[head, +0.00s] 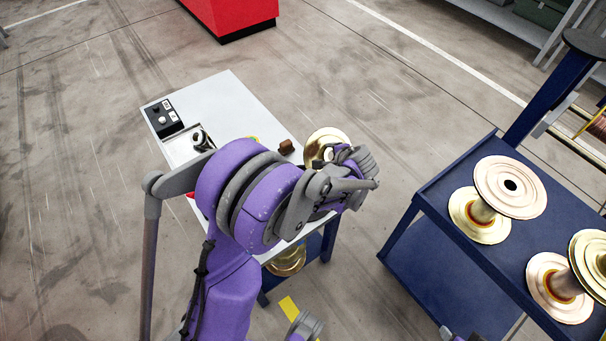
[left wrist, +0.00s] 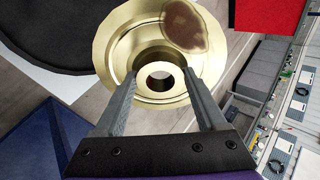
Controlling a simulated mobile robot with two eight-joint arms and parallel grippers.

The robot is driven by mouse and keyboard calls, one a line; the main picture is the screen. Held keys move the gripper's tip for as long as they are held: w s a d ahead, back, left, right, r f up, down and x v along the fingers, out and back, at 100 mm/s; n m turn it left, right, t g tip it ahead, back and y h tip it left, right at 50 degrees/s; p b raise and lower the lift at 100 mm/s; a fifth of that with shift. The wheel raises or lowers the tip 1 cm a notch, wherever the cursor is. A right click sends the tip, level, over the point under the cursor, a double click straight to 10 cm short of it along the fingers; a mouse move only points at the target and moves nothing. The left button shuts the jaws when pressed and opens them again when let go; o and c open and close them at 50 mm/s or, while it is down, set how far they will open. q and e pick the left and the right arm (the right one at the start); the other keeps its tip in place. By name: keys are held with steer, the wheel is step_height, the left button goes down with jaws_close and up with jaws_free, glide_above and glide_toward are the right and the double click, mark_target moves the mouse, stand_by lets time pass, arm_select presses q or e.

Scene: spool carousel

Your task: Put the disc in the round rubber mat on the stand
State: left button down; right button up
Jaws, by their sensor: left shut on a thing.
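The disc is a gold, dished wheel with a round hub and a dark brown stain on its face (left wrist: 125,50). In the head view its gold rim (head: 325,137) shows just beyond my left gripper (head: 335,157). In the left wrist view my left gripper (left wrist: 163,90) is shut on the disc's hub, one finger on each side. A black round mat (left wrist: 50,30), partly cut off, lies on a pale top at the upper left of that view, apart from the disc. In the head view my left arm hides much of the stand's pale top (head: 225,95).
The stand carries a black control box (head: 163,117) and a small brown block (head: 286,147). A gold round part (head: 287,262) shows beneath it. A blue cart (head: 433,190) with several gold and copper spools stands right. A red cabinet (head: 235,15) is behind; floor between is clear.

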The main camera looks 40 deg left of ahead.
arm_select(q)
steer(key=s+a+f+n+g+h+b, duration=0.2)
steer(key=s+a+n+g+h+b, duration=0.15)
steer(key=s+n+h, duration=0.45)
steer(key=shift+s+a+f+n+t+y+b, duration=0.1)
steer(key=shift+s+a+f+n+y+b, duration=0.25)
steer(key=shift+f+b, duration=0.75)
steer(key=shift+d+f+n+t+y+b, duration=0.1)
steer(key=shift+f+n+y+b, duration=0.35)
steer(key=shift+f, duration=1.1)
steer(key=shift+s+a+f+n+t+y+b, duration=0.1)
steer(key=shift+s+a+f+n+b, duration=0.1)
steer(key=shift+f+n+b, duration=0.85)
steer(key=shift+f+m, duration=0.25)
steer(key=shift+m, duration=0.2)
jaws_free()
steer(key=p+v, duration=0.3)
steer(key=v, duration=0.7)
steer(key=shift+r, duration=0.4)
steer(key=shift+s+d, duration=0.1)
steer(key=shift+s, duration=0.05)
